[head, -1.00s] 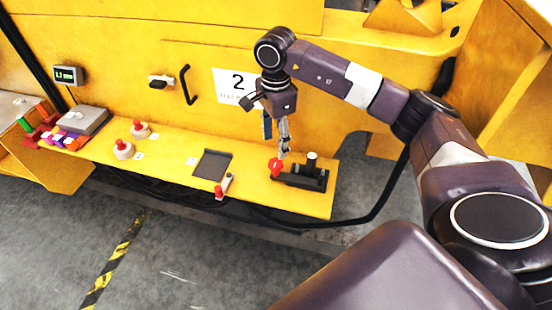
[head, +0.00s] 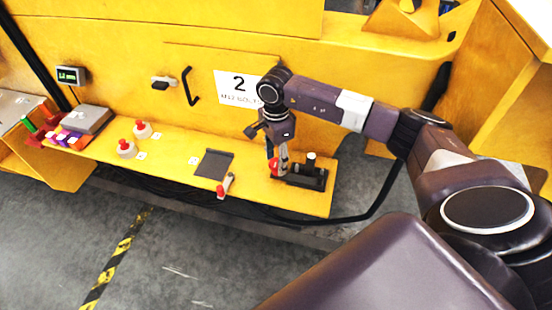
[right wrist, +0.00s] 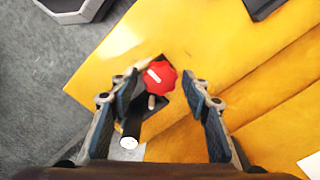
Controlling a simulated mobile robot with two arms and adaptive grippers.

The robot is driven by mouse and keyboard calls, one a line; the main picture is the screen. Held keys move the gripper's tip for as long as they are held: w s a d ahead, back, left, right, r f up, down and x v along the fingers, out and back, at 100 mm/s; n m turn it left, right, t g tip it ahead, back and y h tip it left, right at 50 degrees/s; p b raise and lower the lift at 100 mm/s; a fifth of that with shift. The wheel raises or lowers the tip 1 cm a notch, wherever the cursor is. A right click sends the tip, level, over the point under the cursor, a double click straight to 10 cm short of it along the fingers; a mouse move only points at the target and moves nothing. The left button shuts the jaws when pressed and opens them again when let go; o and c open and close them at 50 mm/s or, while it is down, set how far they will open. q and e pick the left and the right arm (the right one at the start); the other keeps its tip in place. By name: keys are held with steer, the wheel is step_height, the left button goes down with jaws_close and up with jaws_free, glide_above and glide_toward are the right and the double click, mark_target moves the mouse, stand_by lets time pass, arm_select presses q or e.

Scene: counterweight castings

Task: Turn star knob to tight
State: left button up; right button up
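The red star knob (head: 273,167) sits at the left end of a black fixture (head: 308,180) on the yellow shelf, near its right end. In the right wrist view the star knob (right wrist: 159,77) has a pale mark on its face. My right gripper (head: 277,161) points down at it. In the right wrist view my right gripper (right wrist: 161,86) is open, with one finger on each side of the knob and visible gaps. Part of the knob is hidden by a finger in the head view. My left gripper is not in view.
A black post (head: 311,160) stands on the fixture, close to my right gripper. A dark flat plate (head: 214,164) and a red-tipped lever (head: 225,187) lie to the left. Two red-topped knobs (head: 126,148) are farther left. A yellow panel rises behind the shelf.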

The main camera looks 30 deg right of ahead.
steer(key=c, duration=0.9)
steer(key=shift+o, duration=0.2)
